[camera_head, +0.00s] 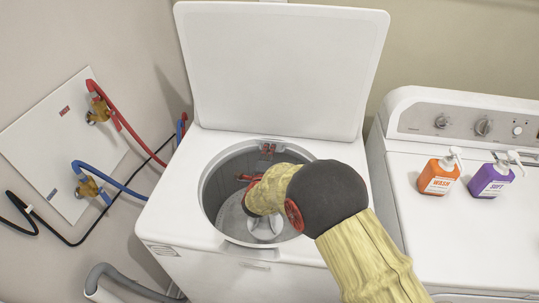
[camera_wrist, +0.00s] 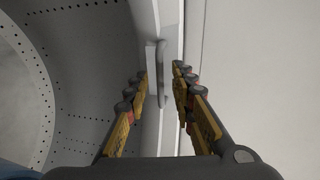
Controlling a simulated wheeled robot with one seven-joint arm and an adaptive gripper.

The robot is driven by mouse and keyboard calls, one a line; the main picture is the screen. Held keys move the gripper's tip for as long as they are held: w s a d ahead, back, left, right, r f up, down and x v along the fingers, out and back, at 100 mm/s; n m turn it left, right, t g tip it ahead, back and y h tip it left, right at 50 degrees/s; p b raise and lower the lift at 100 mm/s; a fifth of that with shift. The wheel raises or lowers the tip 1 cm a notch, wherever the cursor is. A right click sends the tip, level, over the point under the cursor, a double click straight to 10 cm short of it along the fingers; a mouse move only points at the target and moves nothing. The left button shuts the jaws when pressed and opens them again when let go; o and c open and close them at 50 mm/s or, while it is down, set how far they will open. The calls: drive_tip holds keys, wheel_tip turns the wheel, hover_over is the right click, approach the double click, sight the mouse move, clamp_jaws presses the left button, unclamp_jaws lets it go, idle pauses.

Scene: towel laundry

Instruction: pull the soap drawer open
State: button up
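The white top-loading washer (camera_head: 165,215) stands with its lid up and its drum open. My arm reaches in from the lower right, and my gripper (camera_head: 248,180) is over the drum opening. In the wrist view my gripper (camera_wrist: 162,78) is open, with one finger on each side of a slim grey handle (camera_wrist: 162,60) on a pale strip beside the perforated drum wall. I take this for the soap drawer's handle; the drawer looks shut. Gaps show between the fingers and the handle. In the head view a small reddish fitting shows at the back rim, too small to make out.
The raised lid (camera_head: 280,70) stands behind the opening. A second white machine (camera_head: 465,235) on the right carries an orange bottle (camera_head: 438,178) and a purple bottle (camera_head: 490,181). Red (camera_head: 123,122) and blue hoses (camera_head: 115,183) run along the left wall.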

drive_tip(key=shift+w+f, duration=0.1)
drive_tip(key=shift+w, duration=0.3)
drive_tip(key=shift+c, duration=0.3)
drive_tip(key=shift+d, duration=0.1)
clamp_jaws()
drive_tip(key=shift+s+f, duration=0.1)
